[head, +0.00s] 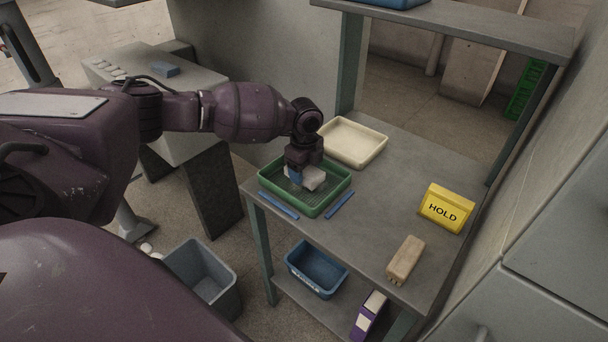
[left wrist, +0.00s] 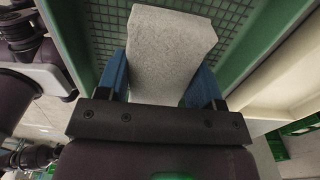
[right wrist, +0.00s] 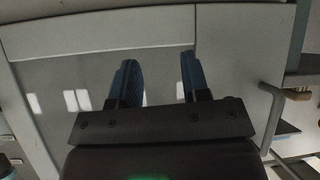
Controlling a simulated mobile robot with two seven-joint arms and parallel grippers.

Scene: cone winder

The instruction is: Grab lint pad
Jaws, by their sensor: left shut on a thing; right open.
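The lint pad (head: 314,177) is a light grey-white block at the green tray (head: 341,190) on the table. My left gripper (head: 297,178) is over the tray and shut on the pad. In the left wrist view the pad (left wrist: 168,50) sits between the two blue fingers (left wrist: 155,88), with the tray's mesh floor behind it. I cannot tell whether the pad still touches the tray floor. My right gripper (right wrist: 158,82) is open and empty, facing a pale grey panelled surface. It is not seen in the head view.
A cream tray (head: 352,142) stands behind the green one. Blue strips (head: 278,205) lie at its front sides. A yellow HOLD sign (head: 446,208) and a tan block (head: 405,260) stand to the right. A blue bin (head: 316,268) is on the lower shelf. A grey bin (head: 201,270) is on the floor.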

